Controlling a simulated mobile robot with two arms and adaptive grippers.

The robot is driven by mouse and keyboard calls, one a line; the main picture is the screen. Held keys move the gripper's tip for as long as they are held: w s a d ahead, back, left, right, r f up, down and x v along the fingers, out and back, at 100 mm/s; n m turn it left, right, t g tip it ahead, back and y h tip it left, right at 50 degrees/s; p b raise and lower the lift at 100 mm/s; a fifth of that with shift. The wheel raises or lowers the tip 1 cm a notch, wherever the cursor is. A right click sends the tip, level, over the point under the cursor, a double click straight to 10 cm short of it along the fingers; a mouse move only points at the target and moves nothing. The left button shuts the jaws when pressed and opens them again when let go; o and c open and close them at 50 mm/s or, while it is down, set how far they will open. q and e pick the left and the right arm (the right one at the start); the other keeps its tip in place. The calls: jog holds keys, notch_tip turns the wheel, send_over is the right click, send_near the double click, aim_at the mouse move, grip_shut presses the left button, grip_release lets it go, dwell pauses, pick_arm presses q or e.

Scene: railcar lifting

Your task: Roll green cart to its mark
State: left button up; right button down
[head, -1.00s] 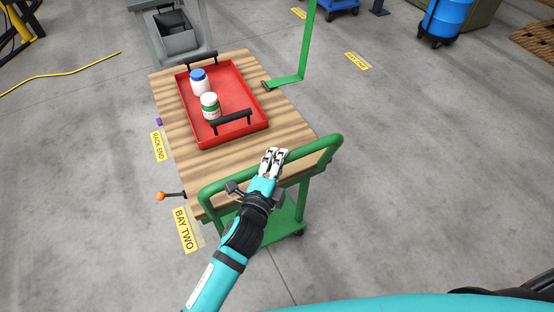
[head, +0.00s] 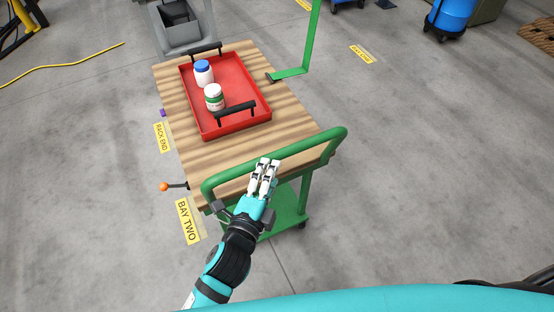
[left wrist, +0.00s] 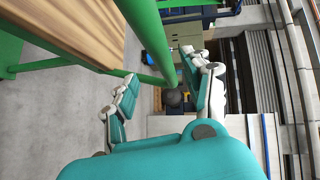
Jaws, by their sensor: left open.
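The green cart (head: 310,143) has a wooden top and a green push bar at its near end. My left gripper (head: 264,172) is at this bar, left of its middle, with the fingers pointing up over it. In the left wrist view the green bar (left wrist: 147,32) runs down between the two spread fingers (left wrist: 160,100). The fingers are open; I cannot tell whether they touch the bar. Yellow floor labels "BAY TWO" (head: 188,221) and "RACK END" (head: 162,137) lie left of the cart. My right gripper is out of view.
A red tray (head: 259,85) with black handles rides on the cart, holding a blue-lidded jar (head: 203,76) and a white-lidded jar (head: 214,98). A grey bin (head: 180,30) stands behind. A blue drum (head: 449,16) is at upper right.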

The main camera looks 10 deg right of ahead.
pick_arm(q)
jog(key=shift+v, duration=2.1)
jog(key=shift+f, duration=0.1)
jog(key=s+a+f+n+g+y, duration=0.2)
jog(key=a+f+n, duration=0.15)
jog(key=f, duration=0.75)
jog(key=s+a+f+n+g+y, duration=0.15)
jog(key=a+f, duration=0.25)
jog(key=f, duration=0.7)
jog(key=s+a+f+n+g+y, duration=0.1)
jog(key=s+a+f+n+g, duration=0.2)
jog(key=f, duration=0.8)
jog(key=s+a+f+n+g+y, duration=0.1)
jog(key=s+a+f+n, duration=0.3)
jog(key=s, duration=0.4)
jog(key=s+a+f+n+g+y, duration=0.1)
jog(key=s+a+f+n+g, duration=0.2)
jog(key=s+a+f, duration=0.2)
jog(key=s+a+f+n+g+y, duration=0.1)
jog(key=s+a+f+n+g, duration=0.2)
jog(key=s+f, duration=0.5)
jog(key=s+a+n, duration=0.1)
jog(key=s+a, duration=0.1)
jog(key=s, duration=0.2)
jog(key=shift+a+f+n, duration=0.25)
jog(key=shift+a+n, duration=0.05)
jog(key=shift+a, duration=0.05)
jog(key=shift+w, duration=0.1)
jog(key=shift+c, duration=0.3)
